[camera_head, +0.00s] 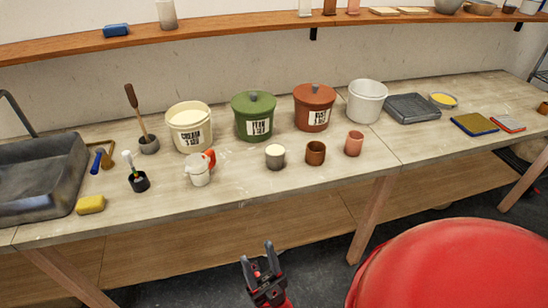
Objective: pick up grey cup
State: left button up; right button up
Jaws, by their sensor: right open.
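A small grey cup (275,160) with a pale cream top stands upright on the wooden counter, left of a brown cup (315,153) and a pinkish cup (354,143). My right gripper (257,256) is low in the picture, in front of the counter. Its dark jaws are apart and nothing shows between them. It is well apart from the grey cup. My left gripper is not in view.
Behind the cup on the counter (236,189) stand a cream bucket (190,141), a green lidded pot (254,103) and a red-brown lidded pot (314,93). Counter directly in front is clear.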

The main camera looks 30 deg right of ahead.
aim_at(275, 152)
jog(key=i+l, duration=0.15)
jog(key=l, duration=0.2)
jog(key=i+l, duration=0.15)
jog(key=l, duration=0.15)
jog(key=i+l, duration=0.15)
jog(key=l, duration=0.2)
jog(key=i+l, duration=0.1)
jog(key=l, duration=0.2)
jog(key=z, duration=0.05)
